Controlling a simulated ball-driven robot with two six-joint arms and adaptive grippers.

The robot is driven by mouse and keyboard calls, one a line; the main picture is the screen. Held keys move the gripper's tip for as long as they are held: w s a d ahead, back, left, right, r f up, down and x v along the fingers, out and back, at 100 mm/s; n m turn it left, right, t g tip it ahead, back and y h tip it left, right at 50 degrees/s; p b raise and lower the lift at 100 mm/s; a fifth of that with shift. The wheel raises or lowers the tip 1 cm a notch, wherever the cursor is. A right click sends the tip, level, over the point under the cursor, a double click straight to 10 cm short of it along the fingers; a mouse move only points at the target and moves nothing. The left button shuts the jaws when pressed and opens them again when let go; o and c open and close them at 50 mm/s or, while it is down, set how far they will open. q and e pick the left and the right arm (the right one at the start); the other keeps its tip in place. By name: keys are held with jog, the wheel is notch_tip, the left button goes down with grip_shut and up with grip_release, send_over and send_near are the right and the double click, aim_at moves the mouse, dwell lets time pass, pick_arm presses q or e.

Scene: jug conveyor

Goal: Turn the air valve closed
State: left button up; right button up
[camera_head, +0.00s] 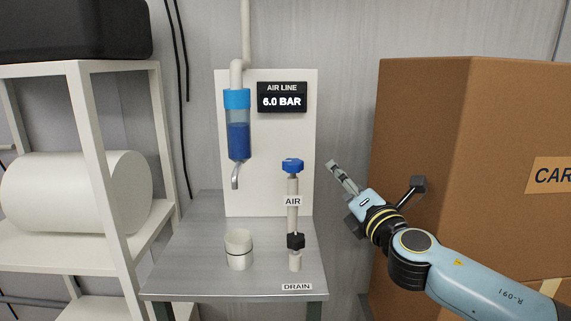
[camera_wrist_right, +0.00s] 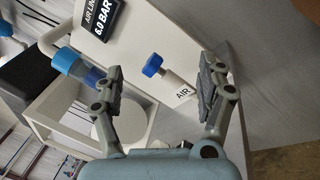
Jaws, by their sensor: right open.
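The air valve has a blue knob (camera_head: 292,165) on top of a pale upright pipe marked AIR (camera_head: 293,201). A black collar (camera_head: 295,241) sits lower on the pipe, above the DRAIN label (camera_head: 296,287). My right gripper (camera_head: 340,176) is to the right of the blue knob, apart from it. In the right wrist view the blue knob (camera_wrist_right: 152,65) shows between the two spread fingers of my right gripper (camera_wrist_right: 160,85), farther off. The gripper is open and empty. The display (camera_head: 282,98) reads AIR LINE 6.0 BAR. My left gripper is not in view.
A filter bowl with blue liquid (camera_head: 238,140) hangs on the white panel (camera_head: 265,190). A white cup (camera_head: 238,250) stands on the grey table (camera_head: 195,270). A large carton (camera_head: 430,120) stands at right, close to my right arm. A white shelf (camera_head: 90,110) is at left.

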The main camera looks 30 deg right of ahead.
aim_at(300, 168)
jog(key=w+n+y+b, duration=0.1)
jog(key=w+n+y, duration=0.1)
jog(key=w+n, duration=0.2)
jog(key=w+a+n+y+b, duration=0.1)
jog(key=w+n+y, duration=0.1)
jog(key=w+n, duration=0.3)
jog(key=w+f+n+y+b, duration=0.1)
jog(key=w+n+y, duration=0.1)
jog(key=w+n, duration=0.3)
jog(key=shift+w+a+f, duration=0.1)
jog(key=shift+w+a, duration=0.2)
jog(key=shift+w, duration=0.45)
jog(key=shift+w+a+b, duration=0.1)
jog(key=shift+w+b, duration=0.25)
jog(key=shift+w, duration=0.1)
jog(key=shift+y, duration=0.3)
